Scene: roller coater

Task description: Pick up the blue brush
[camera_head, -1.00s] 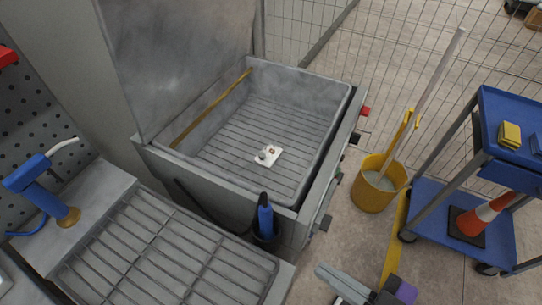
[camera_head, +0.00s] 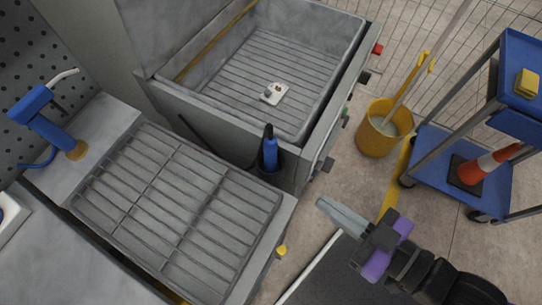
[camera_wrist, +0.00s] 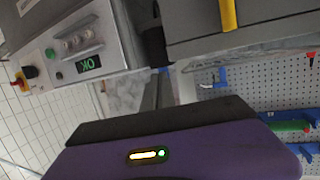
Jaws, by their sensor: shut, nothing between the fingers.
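The blue brush (camera_head: 270,152) stands upright in a dark holder (camera_head: 269,173) on the front corner of the open grey machine. Its black tip points up. My gripper (camera_head: 322,204) is at the lower right of the head view, shut and empty, with its grey fingers pointing left toward the machine's front. It is apart from the brush, to the right of it and nearer in the picture. The wrist view shows my purple gripper body along the bottom; I cannot make out the brush there.
The open basin (camera_head: 310,75) holds a small white part (camera_head: 273,94). A slatted grey tray (camera_head: 180,205) lies at the left, beside a blue tap (camera_head: 45,120). A yellow bucket (camera_head: 378,140) and a blue cart (camera_head: 455,185) stand right. A control panel (camera_wrist: 85,60) shows in the wrist view.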

